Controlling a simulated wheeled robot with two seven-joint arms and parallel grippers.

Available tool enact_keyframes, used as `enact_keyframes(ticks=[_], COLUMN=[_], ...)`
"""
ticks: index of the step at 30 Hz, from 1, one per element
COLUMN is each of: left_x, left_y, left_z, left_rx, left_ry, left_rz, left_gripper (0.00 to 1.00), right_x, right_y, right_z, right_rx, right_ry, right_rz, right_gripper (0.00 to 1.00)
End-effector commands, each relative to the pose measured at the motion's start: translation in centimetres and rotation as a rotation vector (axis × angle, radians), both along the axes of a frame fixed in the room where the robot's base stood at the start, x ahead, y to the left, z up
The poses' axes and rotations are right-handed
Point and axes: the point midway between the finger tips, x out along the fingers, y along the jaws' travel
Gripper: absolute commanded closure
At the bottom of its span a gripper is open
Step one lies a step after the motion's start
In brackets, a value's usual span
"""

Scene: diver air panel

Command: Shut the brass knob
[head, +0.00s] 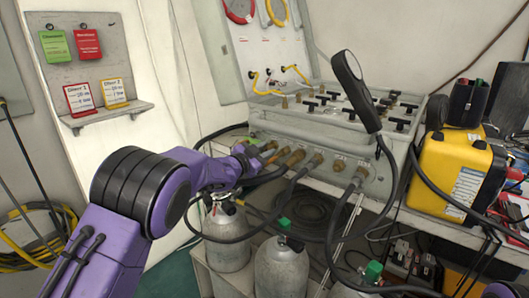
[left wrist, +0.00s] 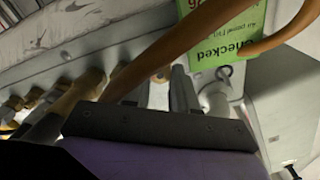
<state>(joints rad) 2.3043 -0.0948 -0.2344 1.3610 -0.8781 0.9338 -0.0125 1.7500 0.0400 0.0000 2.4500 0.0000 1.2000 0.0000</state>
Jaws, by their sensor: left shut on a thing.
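My left gripper (head: 249,156) is at the left end of the row of brass fittings on the front of the grey air panel (head: 376,188). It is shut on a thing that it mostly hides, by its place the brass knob. A brass part (head: 268,146) shows just to the right of the gripper. My right gripper is not in view.
Black hoses (head: 333,215) hang from the panel fittings over grey cylinders (head: 285,268). A black handset (head: 354,85) stands above the panel. A yellow case (head: 455,170) is at right. In the left wrist view an orange hose (left wrist: 190,38) and green tag (left wrist: 222,38) are close by.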

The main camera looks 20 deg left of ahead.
Motion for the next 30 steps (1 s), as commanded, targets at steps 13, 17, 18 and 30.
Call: enact_keyframes(ticks=[13, 17, 18, 30], left_x=[0.0, 0.0, -0.1, -7.3], left_y=[0.0, 0.0, 0.0, 2.7], left_z=[-0.1, 0.0, 0.0, 0.0], left_rx=[0.001, 0.0, 0.0, -0.001], left_ry=[0.002, 0.001, 0.001, 0.002], left_rz=[0.0, 0.0, 0.0, 0.002], left_gripper=[0.63, 0.63, 0.63, 0.63], right_x=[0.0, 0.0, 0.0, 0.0], right_y=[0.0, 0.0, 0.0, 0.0], right_z=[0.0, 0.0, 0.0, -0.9], right_rx=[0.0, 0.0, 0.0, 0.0], right_ry=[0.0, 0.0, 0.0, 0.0], right_rz=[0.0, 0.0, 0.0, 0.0], right_gripper=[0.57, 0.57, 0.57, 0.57])
